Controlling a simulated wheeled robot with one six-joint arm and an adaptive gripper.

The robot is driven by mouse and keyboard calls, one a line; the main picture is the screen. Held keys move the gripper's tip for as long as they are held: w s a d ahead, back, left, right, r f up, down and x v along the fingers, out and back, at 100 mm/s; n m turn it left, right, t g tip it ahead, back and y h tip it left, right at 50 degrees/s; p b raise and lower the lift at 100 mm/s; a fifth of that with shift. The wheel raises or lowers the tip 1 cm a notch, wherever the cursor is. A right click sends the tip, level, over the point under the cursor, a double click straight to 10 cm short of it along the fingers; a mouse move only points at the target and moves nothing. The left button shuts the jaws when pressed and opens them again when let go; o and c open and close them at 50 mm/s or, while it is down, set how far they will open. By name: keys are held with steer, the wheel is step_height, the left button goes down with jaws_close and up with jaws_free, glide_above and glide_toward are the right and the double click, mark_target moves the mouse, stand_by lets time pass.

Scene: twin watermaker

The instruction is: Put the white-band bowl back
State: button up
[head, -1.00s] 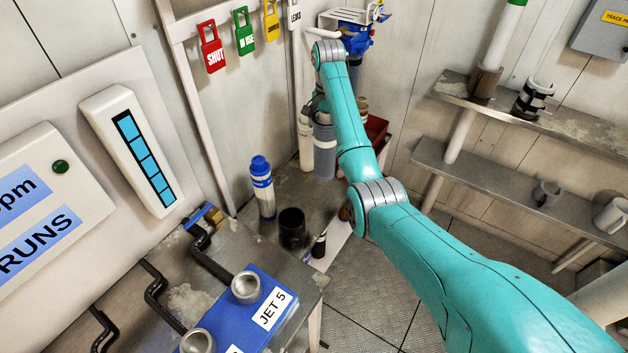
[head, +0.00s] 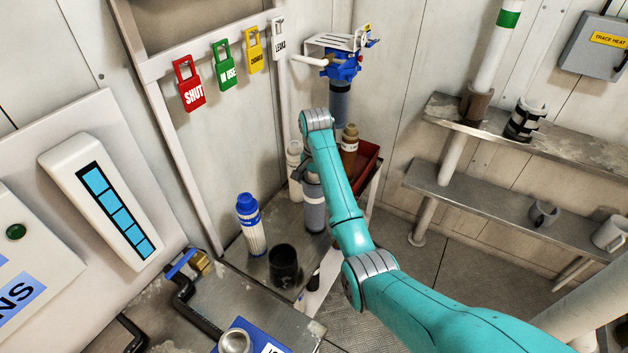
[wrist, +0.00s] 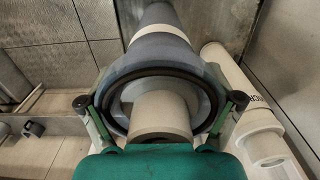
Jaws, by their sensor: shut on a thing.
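The white-band bowl (head: 314,212) is a grey cylinder with a pale band, upright over the bench at the corner. In the wrist view the bowl (wrist: 160,17) shows a dark round rim and a beige cylinder (wrist: 160,112) inside. My gripper (wrist: 160,102) is shut on the bowl, one finger on each side near the rim. I cannot tell if the bowl touches the bench. A blue filter head (head: 342,66) is on the back wall, with a dark grey cylinder (head: 340,104) below it.
A blue-capped bottle (head: 251,232) and black cup (head: 284,266) stand left of the bowl. A white cylinder (head: 294,165) stands close by; another view of a white cylinder (wrist: 240,100) is at the wrist's right. A red tray (head: 367,160) lies behind. Shelves (head: 480,188) are right.

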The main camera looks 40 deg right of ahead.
steer(key=shift+f, duration=0.15)
steer(key=o, duration=1.5)
